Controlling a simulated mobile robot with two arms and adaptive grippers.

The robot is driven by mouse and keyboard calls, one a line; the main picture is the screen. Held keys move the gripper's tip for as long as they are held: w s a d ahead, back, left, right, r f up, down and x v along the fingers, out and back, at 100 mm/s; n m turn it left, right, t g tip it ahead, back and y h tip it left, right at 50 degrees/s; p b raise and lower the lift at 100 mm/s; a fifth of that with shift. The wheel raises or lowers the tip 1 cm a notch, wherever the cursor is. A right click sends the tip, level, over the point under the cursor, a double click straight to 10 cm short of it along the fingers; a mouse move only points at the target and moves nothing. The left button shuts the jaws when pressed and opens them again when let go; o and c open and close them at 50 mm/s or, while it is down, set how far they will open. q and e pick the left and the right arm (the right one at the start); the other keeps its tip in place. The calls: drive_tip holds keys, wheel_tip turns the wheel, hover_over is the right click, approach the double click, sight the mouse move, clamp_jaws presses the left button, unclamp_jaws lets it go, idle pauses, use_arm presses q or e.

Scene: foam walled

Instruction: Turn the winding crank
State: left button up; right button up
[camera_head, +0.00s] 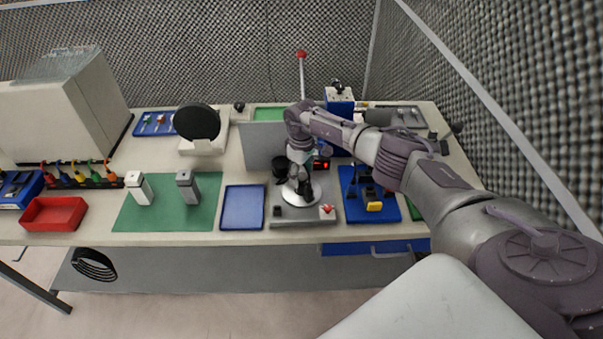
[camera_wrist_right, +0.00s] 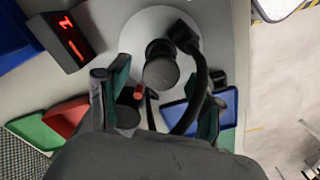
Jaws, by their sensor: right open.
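The winding station is a grey base (camera_head: 290,222) with a pale round disc (camera_head: 301,197) at the table's front middle. In the right wrist view, the disc (camera_wrist_right: 135,38) carries a round black knob (camera_wrist_right: 161,68). A curved black bar (camera_wrist_right: 202,80) runs beside the knob; I cannot tell whether it is the crank's arm. My right gripper (camera_head: 301,183) is over the disc, pointing down. In the wrist view its fingers (camera_wrist_right: 158,103) are apart, with the knob just beyond them and nothing clearly held. The gripper hides part of the disc in the head view. My left gripper is not seen.
A red digital display (camera_head: 322,165) stands close behind the disc, and a red button (camera_head: 327,209) is at the base's front right. A grey panel (camera_head: 262,143) stands behind. A blue tray (camera_head: 242,208) lies left and a blue fixture board (camera_head: 385,214) right.

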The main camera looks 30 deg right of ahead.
sight(302, 176)
wheel_tip(302, 176, up, 12)
idle(0.6)
idle(0.4)
